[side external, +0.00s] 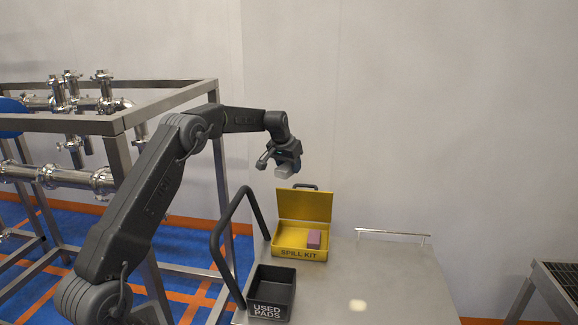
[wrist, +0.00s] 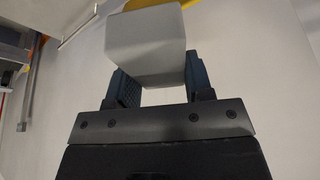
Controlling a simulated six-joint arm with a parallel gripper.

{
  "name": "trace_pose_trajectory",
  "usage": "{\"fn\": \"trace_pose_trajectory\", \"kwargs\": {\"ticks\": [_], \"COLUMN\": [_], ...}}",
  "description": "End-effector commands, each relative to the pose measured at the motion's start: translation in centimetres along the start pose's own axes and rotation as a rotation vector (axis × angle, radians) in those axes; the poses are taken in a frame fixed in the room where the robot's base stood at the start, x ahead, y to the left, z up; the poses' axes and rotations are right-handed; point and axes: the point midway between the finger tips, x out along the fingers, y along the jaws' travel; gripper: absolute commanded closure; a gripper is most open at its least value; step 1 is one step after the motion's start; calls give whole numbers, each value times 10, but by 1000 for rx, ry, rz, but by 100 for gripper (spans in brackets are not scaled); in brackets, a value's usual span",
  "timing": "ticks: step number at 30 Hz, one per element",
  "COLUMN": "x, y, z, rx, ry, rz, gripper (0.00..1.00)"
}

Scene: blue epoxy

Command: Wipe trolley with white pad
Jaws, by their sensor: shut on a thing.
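My gripper (side external: 285,165) hangs in the air above and behind the open yellow spill kit. It is shut on the white pad (wrist: 147,45), a pale block held between the two dark fingers in the wrist view. The pad (side external: 285,171) also shows as a small light block under the gripper in the side view. The trolley (side external: 405,275) has a bare grey metal top with a pale, roundish spot (side external: 357,306) near its front middle. The pad is well clear of the trolley top.
The yellow spill kit (side external: 300,253), lid up, holds a pink block (side external: 314,239). A black used-pads bin (side external: 271,292) stands in front of it. A black handle (side external: 222,240) rises at the left edge and a metal rail (side external: 393,235) runs along the back. The top's right side is clear.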

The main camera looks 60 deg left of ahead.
Motion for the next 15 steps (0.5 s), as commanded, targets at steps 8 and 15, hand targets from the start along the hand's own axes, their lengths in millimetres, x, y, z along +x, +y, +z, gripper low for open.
{"fn": "trace_pose_trajectory", "kwargs": {"ticks": [8, 15], "x": [24, 75], "y": [38, 127], "z": [13, 53], "rx": [160, 558], "ry": [-7, -7], "rz": [69, 237], "gripper": [72, 72]}}
